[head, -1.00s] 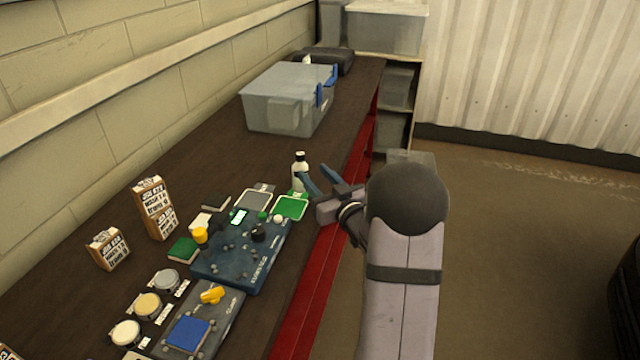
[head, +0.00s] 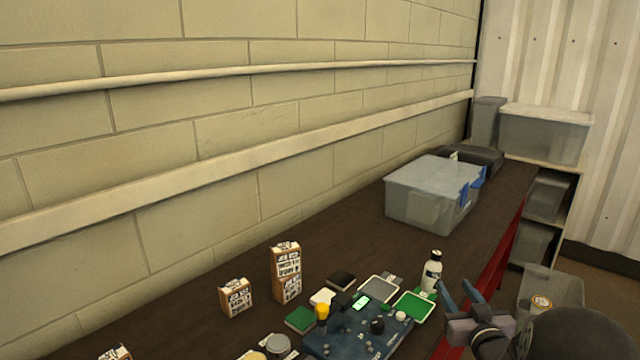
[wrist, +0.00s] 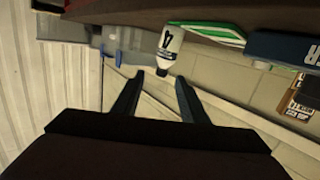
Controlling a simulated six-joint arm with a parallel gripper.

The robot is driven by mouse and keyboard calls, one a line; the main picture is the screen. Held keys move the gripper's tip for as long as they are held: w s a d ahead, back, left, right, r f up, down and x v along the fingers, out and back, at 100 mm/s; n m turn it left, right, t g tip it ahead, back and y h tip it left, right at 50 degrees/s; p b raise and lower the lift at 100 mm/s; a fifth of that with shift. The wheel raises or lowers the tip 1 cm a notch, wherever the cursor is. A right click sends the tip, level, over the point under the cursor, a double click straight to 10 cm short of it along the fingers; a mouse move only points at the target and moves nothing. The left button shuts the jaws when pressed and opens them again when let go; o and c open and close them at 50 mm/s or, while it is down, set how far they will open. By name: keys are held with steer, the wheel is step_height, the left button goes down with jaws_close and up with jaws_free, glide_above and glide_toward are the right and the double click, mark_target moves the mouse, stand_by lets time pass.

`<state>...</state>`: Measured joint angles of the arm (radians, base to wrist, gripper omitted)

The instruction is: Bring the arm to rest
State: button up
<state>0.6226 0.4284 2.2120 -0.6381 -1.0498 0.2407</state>
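My gripper (head: 460,294) is at the lower right of the head view, beside the bench's red front edge. Its two fingers are apart in the wrist view (wrist: 158,92), with nothing between them. A white bottle with a dark cap (head: 431,271) stands upright on the bench, a little beyond the fingers. The bottle also shows in the wrist view (wrist: 171,42), past the fingertips and apart from them. Most of my arm is cut off at the bottom of the head view.
A green-topped tray (head: 415,306), a grey tray (head: 379,289) and a blue device (head: 345,337) lie on the bench. Stacked printed boxes (head: 286,272) stand near the wall. Shelves with bins (head: 545,135) stand beyond.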

steer(key=s+a+f+g+h, duration=0.1)
steer(key=s+f+g+h, duration=0.2)
steer(key=s+f+g, duration=0.55)
steer(key=s+a+r+g+y+p, duration=0.2)
steer(key=s+a+g+y+p, duration=0.2)
steer(key=s+a, duration=1.6)
steer(key=s+g+p, duration=0.1)
steer(key=g+p, duration=0.2)
steer(key=g, duration=0.1)
steer(key=shift+s+a+p, duration=0.15)
steer(key=shift+s+p, duration=0.05)
steer(key=shift+p, duration=0.1)
